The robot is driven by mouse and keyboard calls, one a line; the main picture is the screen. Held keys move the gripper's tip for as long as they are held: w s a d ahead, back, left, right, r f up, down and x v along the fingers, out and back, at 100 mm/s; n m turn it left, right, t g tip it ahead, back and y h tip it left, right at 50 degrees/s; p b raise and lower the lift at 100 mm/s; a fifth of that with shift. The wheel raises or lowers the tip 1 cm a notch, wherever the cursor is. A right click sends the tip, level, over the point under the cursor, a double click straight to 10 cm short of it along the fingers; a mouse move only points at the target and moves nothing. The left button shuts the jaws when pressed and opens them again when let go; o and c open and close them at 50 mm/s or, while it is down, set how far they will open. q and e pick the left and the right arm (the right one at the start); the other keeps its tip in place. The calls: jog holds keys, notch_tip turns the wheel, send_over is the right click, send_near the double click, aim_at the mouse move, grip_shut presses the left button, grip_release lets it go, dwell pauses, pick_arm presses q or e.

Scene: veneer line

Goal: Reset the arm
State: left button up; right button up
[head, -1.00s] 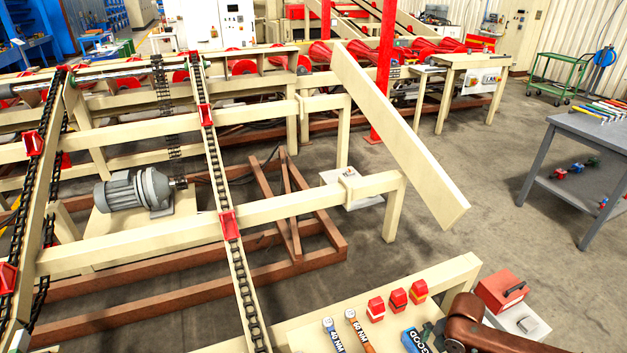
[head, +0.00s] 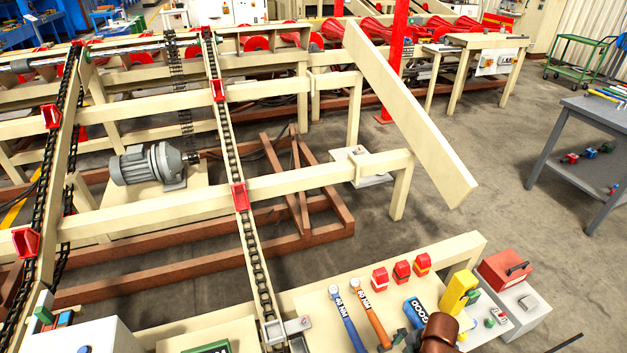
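The task names no object, only the arm. A brown rounded link of my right arm (head: 438,332) shows at the bottom edge, over the near bench. Small dark parts (head: 402,338) show just left of it, and the frame edge cuts them off. I cannot tell whether they are the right gripper's fingers, nor whether they are open or shut. My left arm and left gripper are not in view.
Chain conveyors (head: 228,150) stand beyond.

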jog(key=s+a+f+m+t+y, duration=0.2)
jog(key=s+a+m, duration=0.4)
jog(key=a, duration=0.1)
jog(key=s+d+m+h, duration=0.4)
jog(key=s+d+m, duration=0.85)
jog(key=s, duration=0.25)
jog(key=s+a+f+g+p, duration=0.1)
jog(key=s+f, duration=0.1)
jog(key=f, duration=1.3)
jog(key=s+a+f, duration=0.1)
jog(key=s+f, duration=0.1)
jog(key=f, duration=1.3)
jog(key=s+f+g+p, duration=0.1)
jog(key=s+f, duration=1.3)
jog(key=s, duration=0.4)
jog(key=shift+s+d+f, duration=0.15)
jog(key=shift+s+d, duration=0.05)
jog(key=shift+s, duration=0.1)
